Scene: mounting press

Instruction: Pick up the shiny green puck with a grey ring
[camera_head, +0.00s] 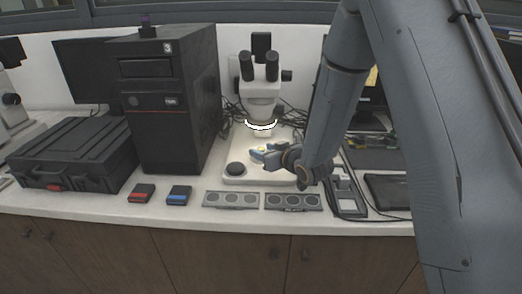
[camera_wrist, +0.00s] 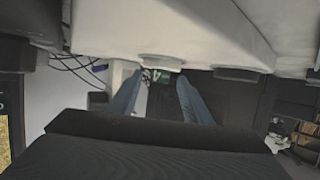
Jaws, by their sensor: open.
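My gripper (camera_head: 257,150) is over the white base of the microscope, below its lens, with its blue fingers pointing left. In the wrist view the two fingers (camera_wrist: 160,84) are apart, with a gap between them. A pale, low disc (camera_wrist: 160,60) stands on the white base beyond the gap, seen nearly edge-on.
The microscope (camera_head: 261,88) rises just behind my gripper. A dark round knob-like disc (camera_head: 236,169) is on its base. Two grey trays with round wells (camera_head: 231,199) (camera_head: 292,201) and red and blue boxes (camera_head: 141,193) (camera_head: 179,195) lie in front. A black computer tower (camera_head: 170,100) stands left.

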